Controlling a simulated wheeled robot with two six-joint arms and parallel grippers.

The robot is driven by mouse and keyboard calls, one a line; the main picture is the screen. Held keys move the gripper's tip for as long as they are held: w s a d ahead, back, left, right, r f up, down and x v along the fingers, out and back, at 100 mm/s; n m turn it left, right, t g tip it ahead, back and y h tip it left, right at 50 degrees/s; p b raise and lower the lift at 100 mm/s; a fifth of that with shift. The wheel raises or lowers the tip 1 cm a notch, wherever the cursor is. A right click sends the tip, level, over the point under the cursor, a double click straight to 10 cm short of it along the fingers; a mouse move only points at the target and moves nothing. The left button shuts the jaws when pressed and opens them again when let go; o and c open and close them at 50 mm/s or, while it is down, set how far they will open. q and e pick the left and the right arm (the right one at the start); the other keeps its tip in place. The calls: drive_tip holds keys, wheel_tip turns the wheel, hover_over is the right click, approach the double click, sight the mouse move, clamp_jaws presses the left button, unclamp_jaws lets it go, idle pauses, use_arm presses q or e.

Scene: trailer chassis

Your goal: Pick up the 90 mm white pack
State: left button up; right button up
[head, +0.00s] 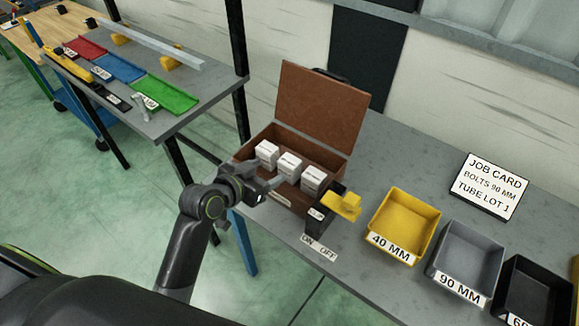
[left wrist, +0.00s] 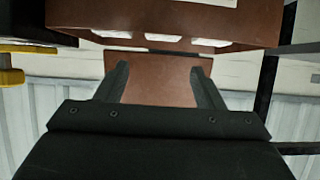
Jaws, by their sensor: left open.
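Three white packs, left (head: 266,155), middle (head: 289,167) and right (head: 312,180), stand in a row in an open brown case (head: 252,147). Their print is too small to read, so I cannot tell which is the 90 mm pack. My left gripper (head: 274,185) is open and empty at the front wall of the case, in front of the packs. In the left wrist view, its two fingers (left wrist: 158,72) point toward the case (left wrist: 85,15), and only small parts of the packs (left wrist: 163,37) show past the case wall. My right gripper is out of view.
A black box with a yellow top (head: 342,205) stands right of the case, with an ON/OFF label in front. Yellow (head: 425,203), grey (head: 485,252) and black bins line the right. A job card (head: 492,186) reads bolts 90 mm. The raised lid (head: 320,108) stands behind the packs.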

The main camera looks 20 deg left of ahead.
sight(289, 161)
use_arm(q)
drive_tip(key=p+x, duration=0.1)
drive_tip(key=x, duration=0.6)
drive_tip(key=shift+a+f+p+x, duration=0.15)
drive_tip(key=shift+p+x, duration=0.15)
drive_tip(key=shift+x, duration=0.6)
drive_tip(key=shift+a+f+p+x, duration=0.1)
drive_tip(key=shift+f+p+x, duration=0.15)
drive_tip(key=shift+x, duration=0.6)
drive_tip(key=shift+w+d+f, duration=0.3)
drive_tip(key=shift+w+f, duration=0.1)
drive_tip(key=shift+w, duration=0.15)
drive_tip(key=shift+c, duration=0.3)
drive_tip(key=shift+r, duration=0.1)
drive_tip(key=c, duration=0.9)
